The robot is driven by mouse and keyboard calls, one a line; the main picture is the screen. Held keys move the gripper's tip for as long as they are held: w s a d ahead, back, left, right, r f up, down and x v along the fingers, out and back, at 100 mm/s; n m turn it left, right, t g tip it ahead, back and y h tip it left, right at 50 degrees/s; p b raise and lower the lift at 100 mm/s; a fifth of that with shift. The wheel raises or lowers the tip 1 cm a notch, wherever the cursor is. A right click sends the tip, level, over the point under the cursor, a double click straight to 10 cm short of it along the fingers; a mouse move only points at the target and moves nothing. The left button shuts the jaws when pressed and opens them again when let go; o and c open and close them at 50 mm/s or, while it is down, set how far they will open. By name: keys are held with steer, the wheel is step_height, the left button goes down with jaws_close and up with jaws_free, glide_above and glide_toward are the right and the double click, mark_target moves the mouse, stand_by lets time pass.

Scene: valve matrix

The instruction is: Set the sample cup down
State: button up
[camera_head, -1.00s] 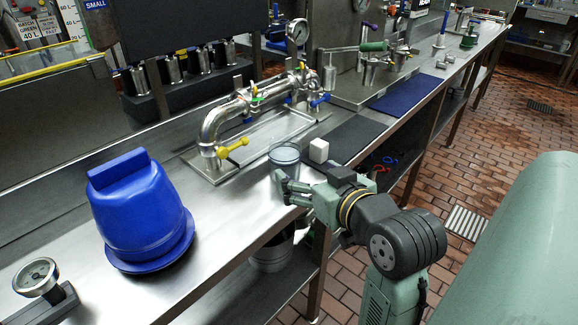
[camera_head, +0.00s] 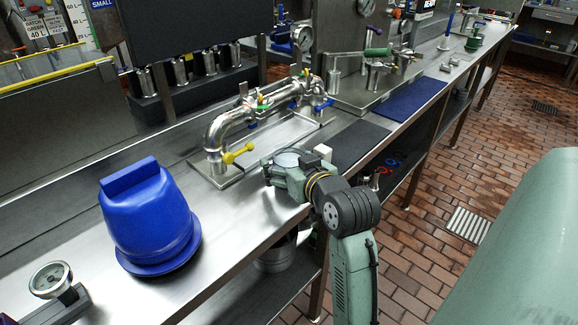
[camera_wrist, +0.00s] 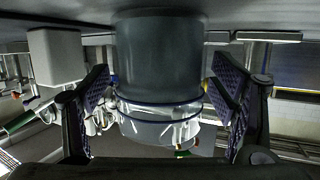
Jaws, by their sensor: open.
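The sample cup, a grey see-through cup with a blue ring, stands on the steel counter (camera_head: 225,255). Its round top (camera_head: 287,158) shows within my gripper (camera_head: 276,168) in the head view. In the wrist view, which looks upside down, the cup (camera_wrist: 160,60) fills the middle between the two fingers of my gripper (camera_wrist: 160,92). The fingers are open, one on each side, with a visible gap between each pad and the cup wall. The cup looks upright, its base against the counter surface. My gripper hides most of the cup's side in the head view.
A white block (camera_head: 323,152) stands close to the cup, also in the wrist view (camera_wrist: 55,56). Behind is a steel pipe with a yellow-handled valve (camera_head: 238,152). A blue bucket-like container (camera_head: 147,215) stands left, a dark mat (camera_head: 358,140) right. Bare counter lies between container and cup.

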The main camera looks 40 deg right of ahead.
steer(key=c, duration=1.6)
